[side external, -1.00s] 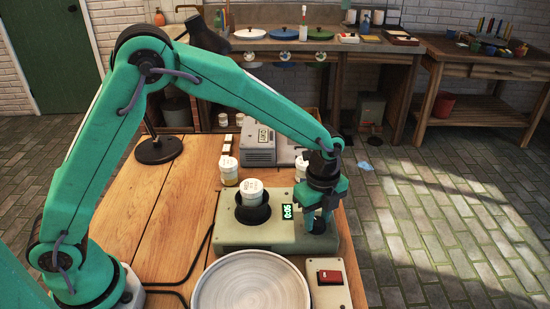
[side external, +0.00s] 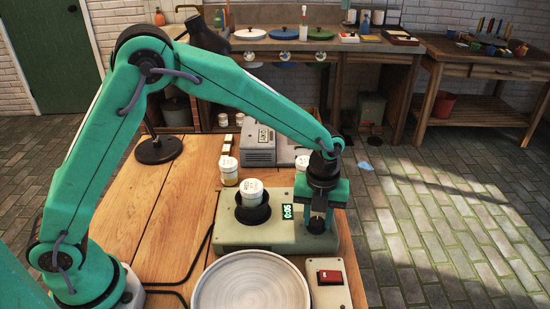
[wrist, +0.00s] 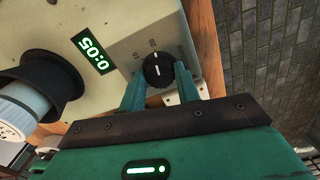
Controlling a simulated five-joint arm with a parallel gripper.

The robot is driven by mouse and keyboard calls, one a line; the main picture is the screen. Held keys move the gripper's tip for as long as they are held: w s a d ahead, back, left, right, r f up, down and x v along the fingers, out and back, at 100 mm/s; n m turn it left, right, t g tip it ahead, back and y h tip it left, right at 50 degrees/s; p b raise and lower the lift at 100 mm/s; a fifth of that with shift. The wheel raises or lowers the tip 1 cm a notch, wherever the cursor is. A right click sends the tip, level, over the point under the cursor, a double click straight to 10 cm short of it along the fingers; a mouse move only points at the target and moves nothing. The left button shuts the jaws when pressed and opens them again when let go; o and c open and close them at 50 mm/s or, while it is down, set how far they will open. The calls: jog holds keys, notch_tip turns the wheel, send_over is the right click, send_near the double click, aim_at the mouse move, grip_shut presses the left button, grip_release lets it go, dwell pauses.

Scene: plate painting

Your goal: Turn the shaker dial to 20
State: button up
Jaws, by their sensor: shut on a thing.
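The shaker (side external: 265,234) is a pale grey-green box on the wooden table, with a white-lidded jar (side external: 252,190) in its black cup. Its green display (side external: 287,211) reads 0:05, and the display also shows in the wrist view (wrist: 93,53). The black dial (wrist: 157,70) with a white pointer line sits on the shaker's top, beside the display. My gripper (side external: 317,226) is over the dial's end of the shaker. In the wrist view my gripper (wrist: 158,80) has its two teal fingers shut on the dial, one on each side. Some dial markings are hidden by a finger.
A round grey wheel (side external: 251,285) stands in front of the shaker, with a red switch (side external: 330,277) on a box beside it. Another jar (side external: 229,171) and a grey device (side external: 259,142) with a display stand behind. The left of the table is mostly clear.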

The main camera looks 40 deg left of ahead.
aim_at(317, 221)
dwell(0.4)
jog(key=o, duration=1)
jog(key=shift+r, duration=0.1)
jog(key=shift+r, duration=3.85)
